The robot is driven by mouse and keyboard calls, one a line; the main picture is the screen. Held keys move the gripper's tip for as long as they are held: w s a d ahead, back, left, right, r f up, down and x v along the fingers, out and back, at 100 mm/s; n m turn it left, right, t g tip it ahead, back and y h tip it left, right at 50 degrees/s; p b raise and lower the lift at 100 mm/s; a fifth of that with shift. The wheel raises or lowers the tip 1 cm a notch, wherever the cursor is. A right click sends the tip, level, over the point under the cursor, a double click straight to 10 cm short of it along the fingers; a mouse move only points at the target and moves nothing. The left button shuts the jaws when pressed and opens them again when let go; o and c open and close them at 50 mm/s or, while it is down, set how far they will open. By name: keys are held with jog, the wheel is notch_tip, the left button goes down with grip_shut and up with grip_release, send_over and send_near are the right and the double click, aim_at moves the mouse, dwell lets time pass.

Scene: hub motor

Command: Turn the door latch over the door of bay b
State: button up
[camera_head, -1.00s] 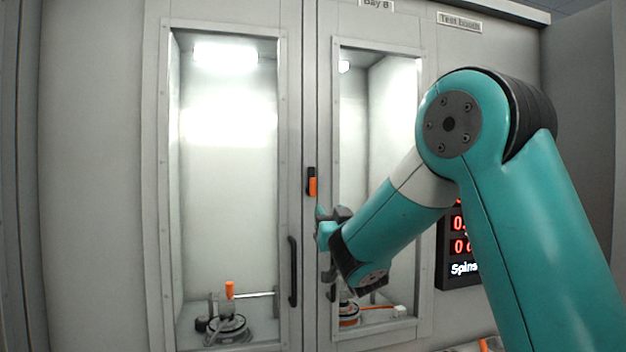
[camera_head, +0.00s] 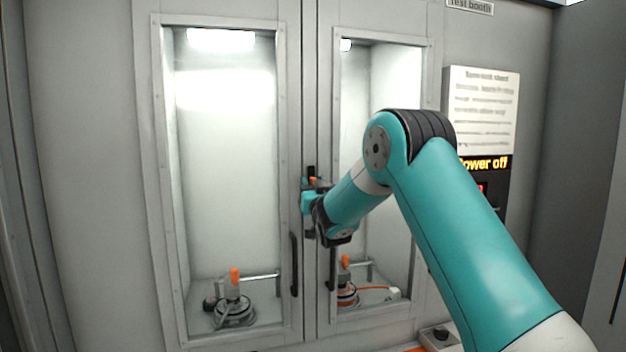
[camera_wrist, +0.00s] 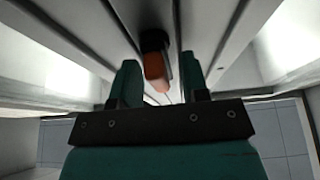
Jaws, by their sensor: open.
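The door latch (camera_head: 312,180) is a small orange handle on a black mount, at the seam between the two glazed doors. The right-hand door of bay B (camera_head: 327,110) looks closed. My gripper (camera_head: 311,191) is at the latch and partly hides it in the head view. In the wrist view the orange latch handle (camera_wrist: 157,70) appears between the two teal fingers of my open gripper (camera_wrist: 160,80), with a gap showing on each side. I cannot tell how deep it sits between them.
Black vertical door handles (camera_head: 294,264) sit below the latch on both sides of the seam. Behind the glass stand round motor fixtures with orange tops (camera_head: 235,310). A notice sheet (camera_head: 481,105) and a "Power off" display (camera_head: 484,163) are on the wall right of my arm.

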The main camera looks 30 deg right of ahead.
grip_shut()
jog(key=shift+f+b, duration=0.2)
jog(key=shift+b, duration=0.35)
